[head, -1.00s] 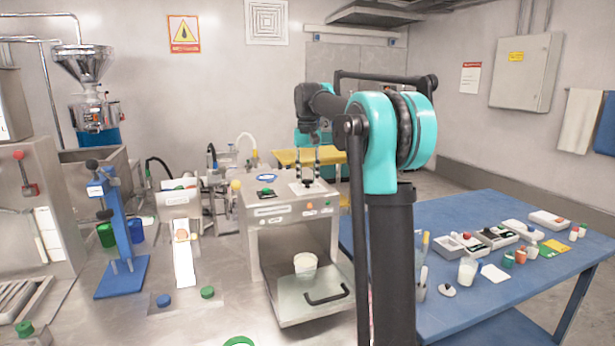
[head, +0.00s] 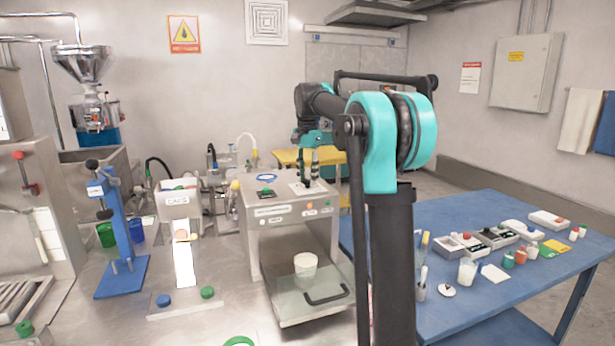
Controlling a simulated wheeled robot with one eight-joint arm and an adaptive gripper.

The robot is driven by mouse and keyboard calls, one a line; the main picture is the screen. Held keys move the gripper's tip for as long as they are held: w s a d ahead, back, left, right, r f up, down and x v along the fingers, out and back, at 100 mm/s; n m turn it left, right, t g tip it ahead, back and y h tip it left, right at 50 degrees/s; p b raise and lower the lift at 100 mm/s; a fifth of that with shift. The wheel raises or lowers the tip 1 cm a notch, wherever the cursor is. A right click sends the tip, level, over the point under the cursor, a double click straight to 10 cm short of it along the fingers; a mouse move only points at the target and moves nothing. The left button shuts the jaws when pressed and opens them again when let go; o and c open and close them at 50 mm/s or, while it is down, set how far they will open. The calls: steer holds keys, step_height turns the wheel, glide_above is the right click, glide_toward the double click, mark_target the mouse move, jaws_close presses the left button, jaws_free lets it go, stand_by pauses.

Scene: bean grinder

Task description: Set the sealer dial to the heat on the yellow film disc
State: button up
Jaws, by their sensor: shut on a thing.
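The sealer (head: 265,212) is a steel box near the middle of the head view, with small marked controls on its front. Its dial (head: 306,186) is a small dark knob on a pale plate (head: 294,189) on the sealer's top. My gripper (head: 308,182) points down from above and is shut on the dial; its fingers partly hide the knob. The dial's setting and the plate's markings are too small to read. I cannot make out the yellow film disc or any heat value on it.
A white cup (head: 305,264) stands on the sealer's pulled-out tray (head: 285,312), which has a black handle. A green button (head: 265,192) and a blue ring (head: 267,178) are on the sealer's top. A blue table (head: 445,310) with small containers and cards stands right.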

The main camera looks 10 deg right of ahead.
mark_target(307, 180)
stand_by(0.3)
steer(key=o, duration=1.2)
steer(key=shift+c, duration=0.2)
steer(key=shift+r, duration=0.15)
step_height(307, 180, up, 12)
